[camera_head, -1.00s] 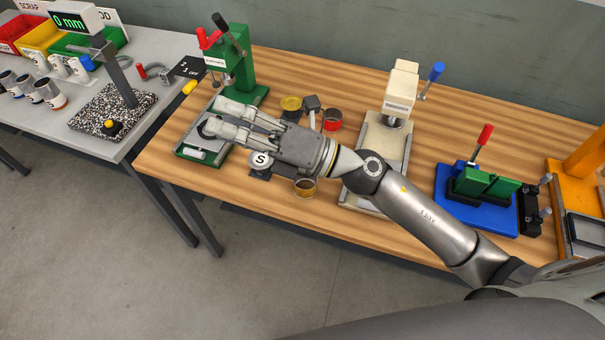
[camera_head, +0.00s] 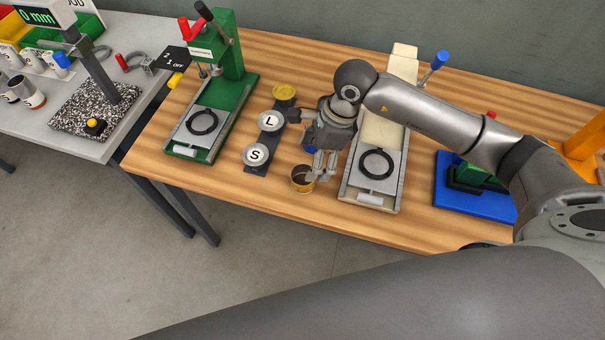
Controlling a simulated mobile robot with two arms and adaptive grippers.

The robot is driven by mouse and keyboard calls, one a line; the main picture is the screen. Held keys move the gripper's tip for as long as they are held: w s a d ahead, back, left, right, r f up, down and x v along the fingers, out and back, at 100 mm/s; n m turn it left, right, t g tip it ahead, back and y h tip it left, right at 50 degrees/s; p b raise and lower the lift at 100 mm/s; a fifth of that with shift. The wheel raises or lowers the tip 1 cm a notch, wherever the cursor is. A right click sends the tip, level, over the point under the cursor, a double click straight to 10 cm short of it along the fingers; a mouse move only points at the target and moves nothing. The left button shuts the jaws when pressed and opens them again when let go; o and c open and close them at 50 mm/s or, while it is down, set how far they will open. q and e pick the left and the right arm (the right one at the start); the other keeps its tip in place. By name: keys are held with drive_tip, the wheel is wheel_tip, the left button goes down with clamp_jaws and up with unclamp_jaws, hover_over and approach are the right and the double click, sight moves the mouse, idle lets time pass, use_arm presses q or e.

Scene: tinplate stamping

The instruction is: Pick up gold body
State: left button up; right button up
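The gold body (camera_head: 301,184) is a small open cylinder standing upright on the wooden table near its front edge, left of the cream press. My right gripper (camera_head: 322,173) points down at the right side of its rim, with the fingertips overlapping it in the view. I cannot tell whether the fingers touch it or how far apart they are. My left gripper is out of view.
Left of the gold body is a dark stand with silver S (camera_head: 256,155) and L (camera_head: 270,121) discs and a gold disc (camera_head: 284,92). A green press (camera_head: 232,92) stands further left, a cream press (camera_head: 381,132) close on the right. A blue thing (camera_head: 308,150) is mostly hidden behind my gripper.

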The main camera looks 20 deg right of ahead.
sight(309, 167)
drive_tip(key=x, duration=0.3)
drive_tip(key=shift+a+f+p, duration=0.1)
drive_tip(key=shift+p, duration=0.2)
drive_tip(key=shift+a+f+p, duration=0.2)
drive_tip(key=shift+f+p, duration=0.25)
drive_tip(key=p+x, duration=0.1)
drive_tip(key=x, duration=0.3)
drive_tip(key=shift+a+r+p, duration=0.1)
drive_tip(key=shift+p, duration=0.3)
drive_tip(key=shift+w+f, duration=0.1)
drive_tip(key=shift+f, duration=0.15)
drive_tip(key=shift+c, duration=0.3)
drive_tip(key=c, duration=0.8)
